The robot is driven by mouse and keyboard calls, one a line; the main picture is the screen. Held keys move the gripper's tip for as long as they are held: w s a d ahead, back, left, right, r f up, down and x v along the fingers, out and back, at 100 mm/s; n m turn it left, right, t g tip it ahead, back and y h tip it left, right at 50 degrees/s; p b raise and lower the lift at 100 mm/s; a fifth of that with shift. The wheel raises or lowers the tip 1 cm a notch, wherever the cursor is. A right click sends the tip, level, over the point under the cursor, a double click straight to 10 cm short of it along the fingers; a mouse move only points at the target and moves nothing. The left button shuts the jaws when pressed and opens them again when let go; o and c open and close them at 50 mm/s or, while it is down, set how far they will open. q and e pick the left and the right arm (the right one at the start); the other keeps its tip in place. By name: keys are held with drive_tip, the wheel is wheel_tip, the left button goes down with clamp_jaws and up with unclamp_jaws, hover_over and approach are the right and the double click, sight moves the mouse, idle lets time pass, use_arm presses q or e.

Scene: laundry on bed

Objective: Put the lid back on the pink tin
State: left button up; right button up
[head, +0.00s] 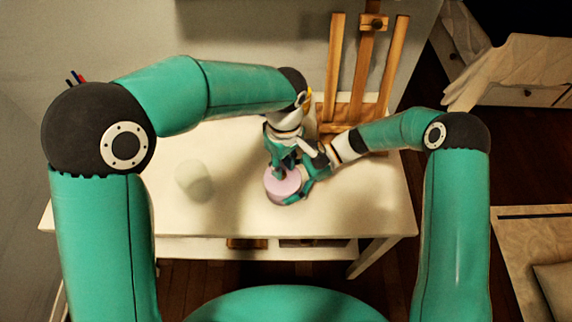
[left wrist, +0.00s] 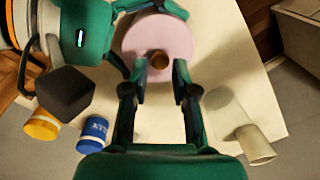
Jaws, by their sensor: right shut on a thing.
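A round pink lid with a brown knob (left wrist: 159,60) is seen from above in the left wrist view. In the head view the pink tin (head: 282,184) stands on the white table, its pink top facing up. Whether the lid is seated on it or just above it cannot be told. My left gripper (head: 285,168) points down over the pink top. In the left wrist view its open fingers (left wrist: 160,70) stand on either side of the knob, with a gap showing. My right gripper (head: 303,187) is shut on the tin's side from the right.
A pale cup (head: 195,181) is left of the tin. The left wrist view shows a black cube (left wrist: 65,92), an orange-lidded jar (left wrist: 42,126) and a blue can (left wrist: 94,131). The table's front left is clear.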

use_arm(q)
drive_tip(key=shift+c, duration=0.4)
drive_tip(key=shift+f, duration=0.35)
drive_tip(key=shift+f, duration=0.3)
drive_tip(key=shift+r, duration=2.05)
